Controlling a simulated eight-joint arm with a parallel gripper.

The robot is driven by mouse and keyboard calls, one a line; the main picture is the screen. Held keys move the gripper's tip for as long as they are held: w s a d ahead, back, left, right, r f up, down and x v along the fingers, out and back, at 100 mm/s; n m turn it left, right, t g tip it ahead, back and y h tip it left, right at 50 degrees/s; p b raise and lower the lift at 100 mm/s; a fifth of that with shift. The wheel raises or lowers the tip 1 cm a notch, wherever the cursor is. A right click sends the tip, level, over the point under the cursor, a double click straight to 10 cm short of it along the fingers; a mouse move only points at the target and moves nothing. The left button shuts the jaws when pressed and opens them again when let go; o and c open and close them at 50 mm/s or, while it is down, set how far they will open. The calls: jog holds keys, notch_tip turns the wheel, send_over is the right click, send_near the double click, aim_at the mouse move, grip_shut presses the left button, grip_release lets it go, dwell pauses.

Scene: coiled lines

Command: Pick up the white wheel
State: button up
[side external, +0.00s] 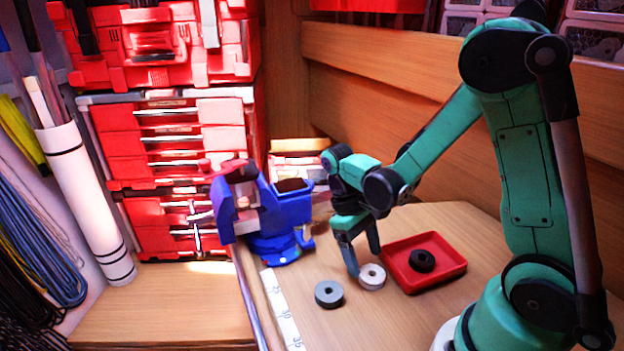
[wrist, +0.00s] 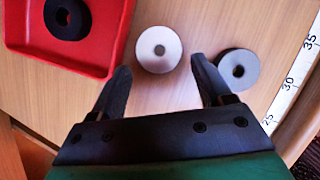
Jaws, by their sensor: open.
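The white wheel (side external: 372,276) lies flat on the wooden bench, between a red tray and a grey wheel. It also shows in the wrist view (wrist: 158,49), just beyond the fingertips and roughly midway between them. My gripper (side external: 364,259) is open and empty. In the side view its fingers hang down right by the white wheel, and one fingertip hides a little of its left edge. In the wrist view the two fingers (wrist: 160,82) are spread apart, with bare wood between them. I cannot tell whether a finger touches the wheel.
A grey wheel (side external: 329,294) lies to the left, close to one finger in the wrist view (wrist: 238,69). The red tray (side external: 447,277) holds a black wheel (side external: 422,261). A blue vise (side external: 283,222) stands behind left. A white ruler strip (side external: 281,309) runs along the bench edge.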

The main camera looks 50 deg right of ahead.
jog(key=shift+x, duration=1.2)
jog(key=c, duration=1)
jog(key=shift+c, duration=0.2)
jog(key=shift+r, duration=0.2)
